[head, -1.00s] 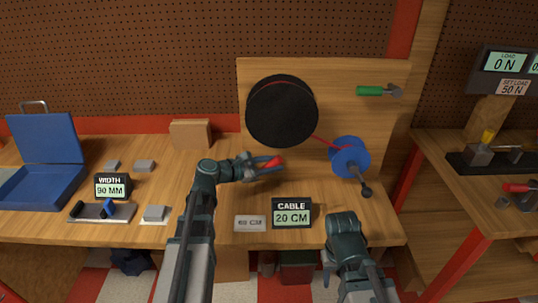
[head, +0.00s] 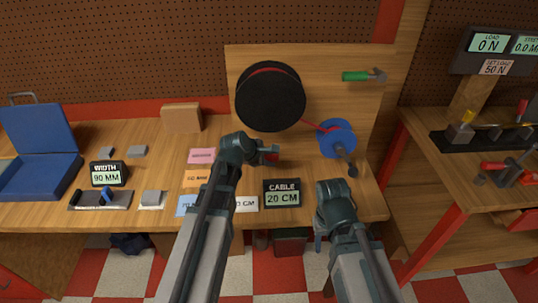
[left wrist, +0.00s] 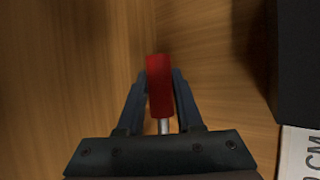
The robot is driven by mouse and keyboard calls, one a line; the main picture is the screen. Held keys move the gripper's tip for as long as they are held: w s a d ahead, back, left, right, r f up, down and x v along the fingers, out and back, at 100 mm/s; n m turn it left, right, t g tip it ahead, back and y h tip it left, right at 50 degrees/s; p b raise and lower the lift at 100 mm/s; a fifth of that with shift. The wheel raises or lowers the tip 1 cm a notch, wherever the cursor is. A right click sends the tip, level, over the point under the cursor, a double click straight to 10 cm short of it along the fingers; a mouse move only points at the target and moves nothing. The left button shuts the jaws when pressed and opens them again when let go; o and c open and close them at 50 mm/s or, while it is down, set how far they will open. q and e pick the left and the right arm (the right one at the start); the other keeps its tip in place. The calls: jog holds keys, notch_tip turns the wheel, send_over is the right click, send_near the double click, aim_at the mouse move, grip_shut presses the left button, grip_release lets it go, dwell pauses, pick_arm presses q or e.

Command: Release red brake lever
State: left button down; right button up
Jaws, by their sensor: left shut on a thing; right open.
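The red brake lever (left wrist: 159,88) shows in the left wrist view as a red grip on a thin metal rod. My left gripper (left wrist: 160,78) is shut on it, one finger on each side. In the head view only a little red of the lever (head: 273,157) shows at my left gripper (head: 268,152); the rest is hidden. It is below the black drum (head: 270,98) on the wooden board. A red line runs from the drum to a blue spool (head: 337,138) with a crank. My right gripper (head: 318,236) is open near the bench's front edge, partly hidden by its arm.
The "CABLE 20 CM" display (head: 282,193) stands close to the right of my left forearm. Label cards (head: 202,156) lie to its left. A green-handled tool (head: 356,76) hangs on the board. A blue case (head: 38,150) is far left. Another bench (head: 450,190) stands right.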

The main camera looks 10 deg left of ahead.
pick_arm(q)
jog(key=shift+s+f, duration=0.1)
jog(key=shift+f, duration=0.05)
dwell(0.4)
jog(key=c, duration=0.8)
grip_release()
jog(key=shift+c, duration=0.2)
jog(key=p+v, duration=1)
jog(key=v, duration=0.3)
jog(key=shift+r+p, duration=0.3)
jog(key=shift+r, duration=0.05)
jog(key=shift+s, duration=0.1)
